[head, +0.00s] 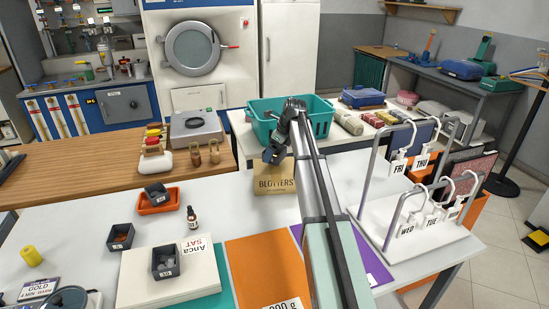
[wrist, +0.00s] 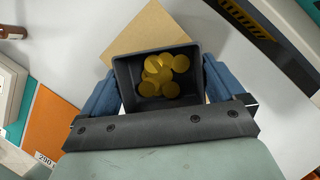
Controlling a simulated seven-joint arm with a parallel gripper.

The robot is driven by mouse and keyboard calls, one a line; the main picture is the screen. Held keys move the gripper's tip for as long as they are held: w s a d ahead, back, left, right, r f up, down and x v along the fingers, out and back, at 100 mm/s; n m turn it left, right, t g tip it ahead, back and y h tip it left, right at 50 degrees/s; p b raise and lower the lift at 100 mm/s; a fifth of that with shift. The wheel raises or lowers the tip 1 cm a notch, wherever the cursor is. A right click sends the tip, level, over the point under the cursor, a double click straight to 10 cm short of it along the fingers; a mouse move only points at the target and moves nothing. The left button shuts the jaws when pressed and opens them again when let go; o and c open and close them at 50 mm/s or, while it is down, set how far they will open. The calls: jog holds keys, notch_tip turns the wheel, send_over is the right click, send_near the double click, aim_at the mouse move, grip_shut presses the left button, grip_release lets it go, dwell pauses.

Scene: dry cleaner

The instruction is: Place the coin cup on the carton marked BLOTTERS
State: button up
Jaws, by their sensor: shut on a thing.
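The coin cup (wrist: 122,72) is a dark square cup holding several gold coins, seen from above in the wrist view. My gripper (wrist: 157,88) is shut on it, with a blue finger against each side. In the head view my gripper (head: 274,152) is at the back edge of the tan carton marked BLOTTERS (head: 274,184), and the cup is mostly hidden by the gripper and arm. The carton also shows in the wrist view (wrist: 150,32), behind and partly covered by the cup. I cannot tell whether the cup touches it.
A teal crate (head: 322,122) stands just behind the carton. Other dark cups stand at the left: one in an orange tray (head: 172,201), one on the white table (head: 121,237), one on a white box (head: 166,262). A rack with day tags (head: 385,235) stands right of my arm.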

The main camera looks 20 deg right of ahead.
jog(key=shift+f, duration=1.45)
jog(key=o, duration=0.7)
jog(key=shift+f, duration=0.1)
jog(key=v, duration=1.2)
